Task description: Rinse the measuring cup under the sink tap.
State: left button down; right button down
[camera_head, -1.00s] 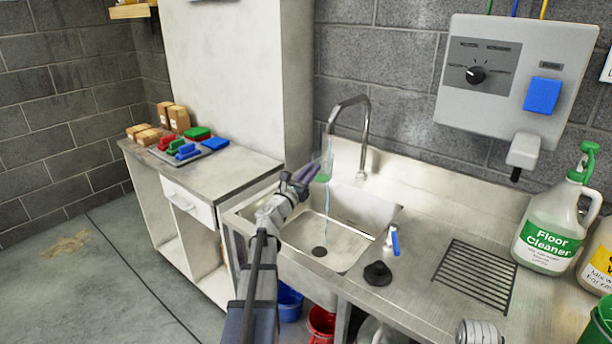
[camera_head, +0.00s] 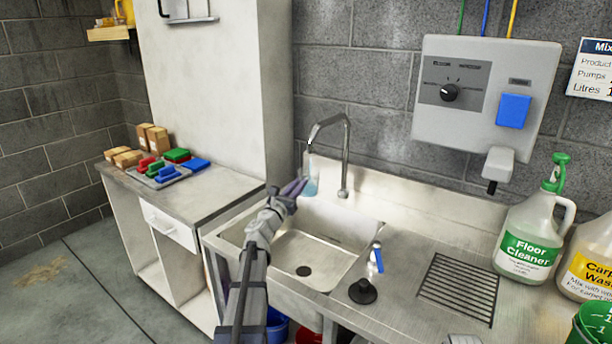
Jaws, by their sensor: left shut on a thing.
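The measuring cup (camera_head: 311,180) is clear with a bluish tint and is held upright under the spout of the sink tap (camera_head: 346,150). My left gripper (camera_head: 294,190) is shut on its left side, above the left part of the sink basin (camera_head: 325,245). The cup's mouth is close below the spout, and no stream shows below the cup. My right gripper is not clearly in view; only a grey part of my own body shows at the bottom edge.
Farther right are a drain grate (camera_head: 459,288) and a Floor Cleaner jug (camera_head: 530,235). A dispenser box (camera_head: 485,95) hangs on the wall. Coloured pads (camera_head: 168,168) lie on the left cabinet.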

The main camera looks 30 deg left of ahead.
pick_arm(q)
jog(key=s, duration=0.9)
jog(key=shift+s+d, duration=0.25)
jog(key=shift+s, duration=0.1)
